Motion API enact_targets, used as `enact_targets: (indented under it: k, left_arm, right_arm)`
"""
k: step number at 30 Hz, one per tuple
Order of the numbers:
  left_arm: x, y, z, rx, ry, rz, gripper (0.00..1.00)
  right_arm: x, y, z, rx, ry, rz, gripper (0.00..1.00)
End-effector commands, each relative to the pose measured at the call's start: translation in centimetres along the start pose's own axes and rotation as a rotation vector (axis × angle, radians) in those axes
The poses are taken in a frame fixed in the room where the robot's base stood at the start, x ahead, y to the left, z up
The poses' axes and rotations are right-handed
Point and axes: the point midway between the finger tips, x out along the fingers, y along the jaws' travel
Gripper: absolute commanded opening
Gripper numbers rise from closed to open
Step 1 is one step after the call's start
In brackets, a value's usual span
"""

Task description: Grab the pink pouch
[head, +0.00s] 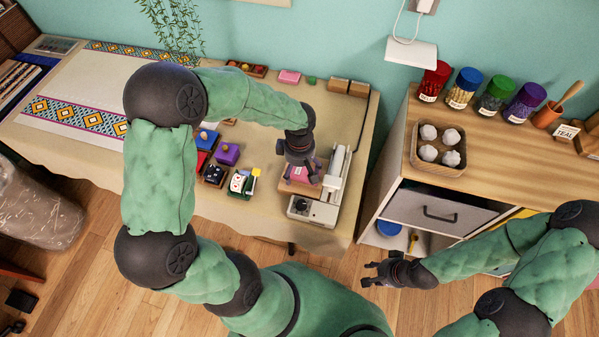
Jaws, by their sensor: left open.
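My right gripper (368,274) is open and empty, low in front of the wooden cabinet.
Small coloured boxes (227,153) stand left of my left gripper. Another pink block (289,76) lies at the table's back. The cabinet (480,150) on the right holds jars and a basket (438,169) of white balls. Bare floor separates table and cabinet.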

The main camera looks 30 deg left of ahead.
Motion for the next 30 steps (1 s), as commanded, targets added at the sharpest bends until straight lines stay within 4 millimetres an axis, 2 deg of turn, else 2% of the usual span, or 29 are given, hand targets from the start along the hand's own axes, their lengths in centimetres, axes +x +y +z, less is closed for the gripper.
enact_targets:
  k: [2, 8, 22, 26, 30]
  left_arm:
    - [-0.1, 0.0, 0.0, 0.0, 0.0, 0.0, 0.85]
    - [-0.1, 0.0, 0.0, 0.0, 0.0, 0.0, 0.29]
    - [-0.3, 0.0, 0.0, 0.0, 0.0, -0.001, 0.27]
    - [-1.3, 0.0, 0.0, 0.0, 0.0, 0.0, 0.27]
    - [-3.1, 0.1, 0.0, -0.001, 0.001, 0.002, 0.27]
  right_arm:
    - [-0.1, 0.0, 0.0, 0.0, 0.0, 0.0, 0.4]
    - [-0.1, 0.0, 0.0, 0.0, 0.0, 0.0, 0.4]
    - [-0.2, -0.1, 0.0, 0.0, 0.0, 0.0, 0.4]
    - [-0.5, -0.2, 0.0, 0.0, 0.0, 0.0, 0.4]
    - [-1.2, -0.4, 0.0, 0.0, 0.0, 0.0, 0.4]
